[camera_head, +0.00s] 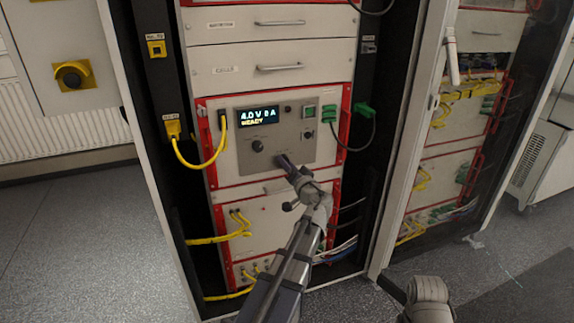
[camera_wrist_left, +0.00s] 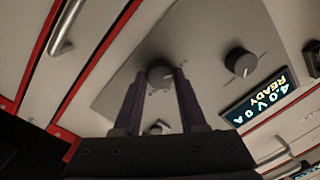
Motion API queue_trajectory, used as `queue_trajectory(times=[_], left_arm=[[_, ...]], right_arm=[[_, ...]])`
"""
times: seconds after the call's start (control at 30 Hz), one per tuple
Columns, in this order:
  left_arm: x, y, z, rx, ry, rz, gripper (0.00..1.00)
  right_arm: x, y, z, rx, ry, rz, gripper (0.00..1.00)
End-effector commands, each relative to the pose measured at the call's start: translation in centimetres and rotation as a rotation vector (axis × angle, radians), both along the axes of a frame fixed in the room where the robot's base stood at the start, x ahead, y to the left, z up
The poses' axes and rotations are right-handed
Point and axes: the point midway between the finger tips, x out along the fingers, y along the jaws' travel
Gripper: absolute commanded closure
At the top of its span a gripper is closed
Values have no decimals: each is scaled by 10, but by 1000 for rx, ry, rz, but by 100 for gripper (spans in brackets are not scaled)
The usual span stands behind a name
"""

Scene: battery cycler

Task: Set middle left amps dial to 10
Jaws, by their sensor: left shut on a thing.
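The middle cycler panel (camera_head: 240,165) has a lit display (camera_head: 259,116) reading 4.0 V, an amps figure that looks like 8 or 0, and READY. A dark dial (camera_head: 257,145) sits below the display; it also shows free in the left wrist view (camera_wrist_left: 240,62). My left gripper (camera_head: 281,158) is at the second, lower dial and hides it in the head view. In the left wrist view its fingers (camera_wrist_left: 159,84) are on both sides of that dial (camera_wrist_left: 160,75), shut on it. Part of my right arm shows at lower right; its jaw opening is unclear.
Yellow cables (camera_head: 212,155) loop left of the panel, and green connectors (camera_head: 363,109) with a dark cable are to its right. Drawer handles (camera_head: 280,67) stick out above. The open rack door frame (camera_head: 405,150) stands to the right. Grey floor (camera_head: 90,240) is clear at left.

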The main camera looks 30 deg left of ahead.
Motion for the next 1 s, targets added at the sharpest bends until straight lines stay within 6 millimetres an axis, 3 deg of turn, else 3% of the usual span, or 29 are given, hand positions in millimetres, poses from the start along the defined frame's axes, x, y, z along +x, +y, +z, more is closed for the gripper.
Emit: queue_trajectory(times=[0.27,1.0], left_arm=[[0,0,-1,59,70,0,100],[0,0,-2,395,462,0,100]], right_arm=[[0,0,-2,0,0,0,100],[0,0,-10,-2,-1,0,100]])
